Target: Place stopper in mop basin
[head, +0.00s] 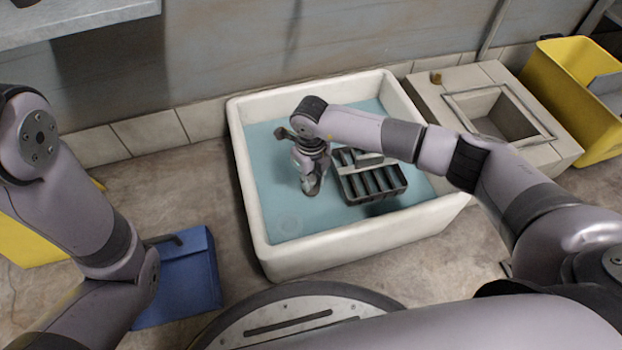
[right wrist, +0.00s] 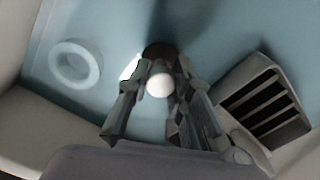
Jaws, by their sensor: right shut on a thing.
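The mop basin (head: 253,215) is a white, square tub with a blue-green inside. My right gripper (head: 311,185) is down inside it, left of a slotted rack. In the right wrist view, the gripper (right wrist: 158,88) is shut on a pale, rounded piece, which looks like the stopper (right wrist: 159,84). A dark round patch shows just beyond it; I cannot tell whether it is part of the stopper or a shadow. A pale ring, which looks like the drain (right wrist: 75,66), lies on the basin floor, apart from the gripper; it shows faintly in the head view (head: 290,225). My left gripper is out of view.
The dark slotted rack (head: 371,187) stands in the basin close to my right gripper. A tiled block with a square opening (head: 506,112) and a yellow bin (head: 575,75) are at right. A blue container (head: 185,285) stands left of the basin. The basin's front left floor is clear.

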